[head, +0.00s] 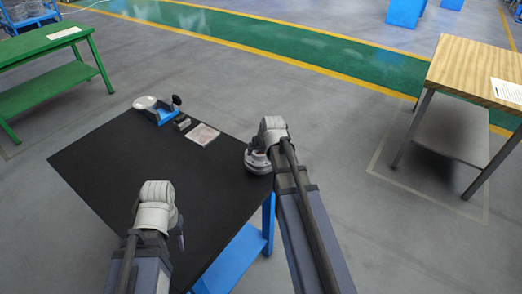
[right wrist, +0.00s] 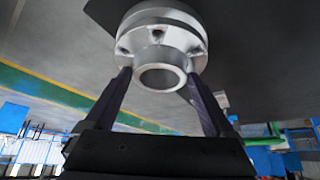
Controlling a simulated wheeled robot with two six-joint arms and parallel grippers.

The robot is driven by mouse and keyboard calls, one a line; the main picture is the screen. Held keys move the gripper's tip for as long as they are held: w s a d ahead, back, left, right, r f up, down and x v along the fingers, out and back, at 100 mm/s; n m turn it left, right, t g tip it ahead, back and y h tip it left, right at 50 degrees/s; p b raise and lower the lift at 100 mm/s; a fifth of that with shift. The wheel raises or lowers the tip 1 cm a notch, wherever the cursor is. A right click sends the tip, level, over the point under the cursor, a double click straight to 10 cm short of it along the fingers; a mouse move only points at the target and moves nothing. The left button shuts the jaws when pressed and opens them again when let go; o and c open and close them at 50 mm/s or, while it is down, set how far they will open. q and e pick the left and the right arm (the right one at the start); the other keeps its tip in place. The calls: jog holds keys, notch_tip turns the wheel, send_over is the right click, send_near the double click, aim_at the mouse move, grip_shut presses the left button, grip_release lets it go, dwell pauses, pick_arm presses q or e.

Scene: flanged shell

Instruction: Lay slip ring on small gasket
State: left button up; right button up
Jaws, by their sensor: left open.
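A silver flanged ring-like part (right wrist: 161,38), with bolt holes and a hollow neck, fills the top of the right wrist view. It also shows in the head view (head: 257,162) at the table's right corner, under my right gripper (head: 263,153). In the right wrist view my right gripper's dark fingers (right wrist: 160,82) close on both sides of its neck. My left gripper (head: 178,234) is open and looks empty over the table's near left part. I cannot make out a small gasket for certain; a flat pale square (head: 202,134) lies near the table's far side.
The black table (head: 120,170) has a broad bare middle. At its far corner stand a blue fixture (head: 163,113) with a pale round disc (head: 146,103) and a small dark block (head: 183,123). A green bench (head: 45,70) and a wooden table (head: 475,70) stand apart.

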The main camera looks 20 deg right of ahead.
jog(key=shift+o, duration=0.6)
pick_arm(q)
jog(key=shift+r, duration=0.15)
pick_arm(e)
jog(key=shift+r, duration=0.15)
pick_arm(q)
jog(key=shift+r+p, duration=0.2)
jog(key=shift+p, duration=0.15)
pick_arm(e)
jog(key=shift+r, duration=0.2)
pick_arm(q)
notch_tip(320, 180, up, 10)
jog(key=p, duration=1)
pick_arm(e)
jog(key=v, duration=1.1)
jog(key=shift+s+r, duration=0.2)
jog(key=shift+r, duration=0.1)
jog(key=shift+a, duration=0.1)
jog(key=s+a+f+n+g, duration=0.1)
jog(key=s+a+g, duration=0.1)
jog(key=s+a, duration=0.3)
jog(key=s+a+f+n+g, duration=0.1)
jog(key=s+a, duration=0.4)
jog(key=a, duration=0.6)
jog(key=s+a+f+n+g, duration=0.1)
jog(key=s+a+n+g, duration=0.2)
jog(key=s+a, duration=0.3)
jog(key=a, duration=0.2)
jog(key=shift+a+h, duration=0.3)
jog(key=shift+a, duration=0.1)
